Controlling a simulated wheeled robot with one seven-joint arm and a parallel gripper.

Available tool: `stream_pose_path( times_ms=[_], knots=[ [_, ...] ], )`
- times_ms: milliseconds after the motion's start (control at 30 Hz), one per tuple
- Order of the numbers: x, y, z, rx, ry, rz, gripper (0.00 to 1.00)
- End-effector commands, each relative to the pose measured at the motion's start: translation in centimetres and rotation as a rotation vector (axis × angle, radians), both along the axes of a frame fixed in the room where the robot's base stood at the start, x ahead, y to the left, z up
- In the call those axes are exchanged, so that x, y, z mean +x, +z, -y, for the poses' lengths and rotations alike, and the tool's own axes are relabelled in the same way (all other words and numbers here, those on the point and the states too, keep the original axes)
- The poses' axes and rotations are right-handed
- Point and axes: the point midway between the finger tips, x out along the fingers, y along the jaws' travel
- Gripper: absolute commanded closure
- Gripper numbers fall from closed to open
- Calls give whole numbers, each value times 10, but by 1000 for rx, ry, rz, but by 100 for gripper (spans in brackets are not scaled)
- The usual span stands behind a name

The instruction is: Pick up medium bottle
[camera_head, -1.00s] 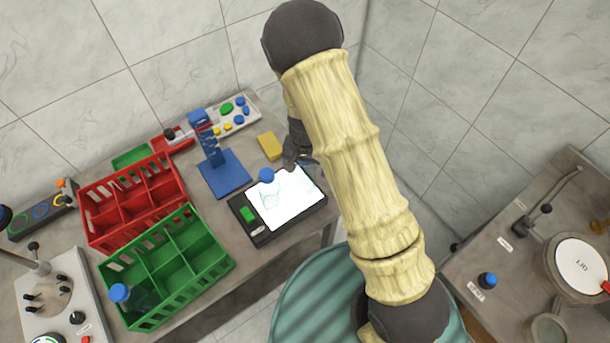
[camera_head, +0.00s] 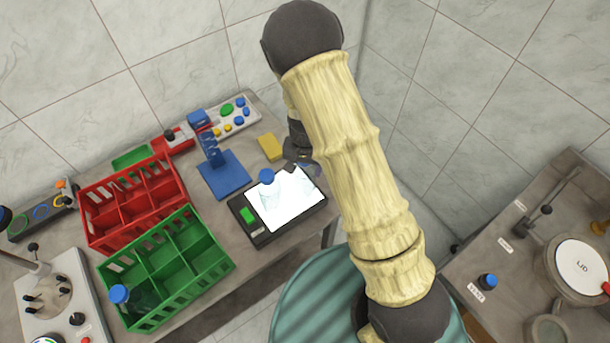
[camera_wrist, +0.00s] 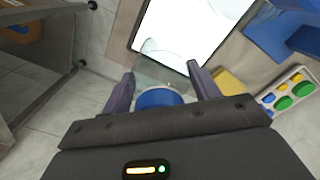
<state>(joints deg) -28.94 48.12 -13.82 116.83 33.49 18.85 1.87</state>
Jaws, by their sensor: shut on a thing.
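My gripper (camera_wrist: 163,78) is shut on a clear bottle with a blue cap (camera_wrist: 160,98) in the wrist view. The clear body (camera_wrist: 160,68) lies between the fingers, by the near corner of the white panel. In the head view my gripper (camera_head: 303,162) is at the panel's back right corner, and my arm covers much of it and the held bottle. Another clear bottle with a blue cap (camera_head: 266,176) stands on the white panel. A further blue-capped bottle (camera_head: 119,294) sits in the front left of the green crate (camera_head: 215,268). I cannot tell their sizes apart with certainty.
The white panel (camera_head: 296,210) lies in a dark frame. A blue stand (camera_head: 224,176), a yellow block (camera_head: 270,147), a red crate (camera_head: 88,215) and a button board (camera_head: 234,115) are near. A second table with a round lid (camera_head: 582,265) stands at right.

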Motion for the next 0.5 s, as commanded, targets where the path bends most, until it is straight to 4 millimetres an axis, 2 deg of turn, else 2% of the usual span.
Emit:
stream_pose_path(
  times_ms=[267,500],
  knots=[
    [1,9,-1,1,2,4,100],
    [2,43,-1,2,2,7,100]
  ],
)
